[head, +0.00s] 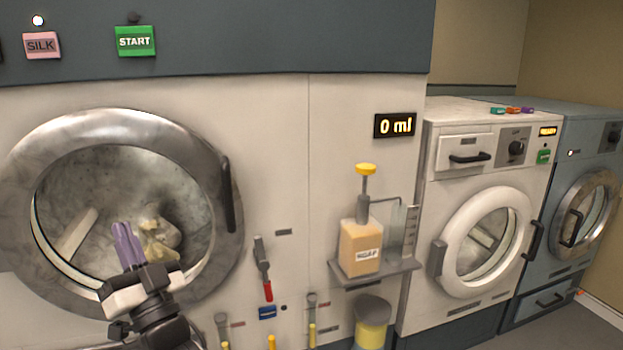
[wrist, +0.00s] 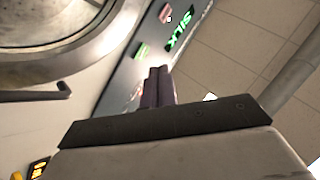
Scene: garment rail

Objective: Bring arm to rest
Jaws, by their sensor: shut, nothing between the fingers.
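My gripper (head: 126,243) is in the lower left of the head view, in front of the big washer's round door (head: 150,128). Its purple-grey fingers point up and are shut with nothing between them. In the wrist view the shut fingers (wrist: 158,86) point up toward the washer's upper panel (wrist: 128,78). Behind the glass, pale and yellowish cloth (head: 158,238) shows in the drum. My gripper hides part of the lower door, and I cannot tell how far it is from the glass.
A soap dispenser (head: 361,245) stands on a shelf right of the door. A red-handled lever (head: 265,270) is between them. A white washer (head: 487,240) and a blue-grey machine (head: 575,220) stand at the right. The pink SILK button (head: 41,45) and green START button (head: 135,41) are above.

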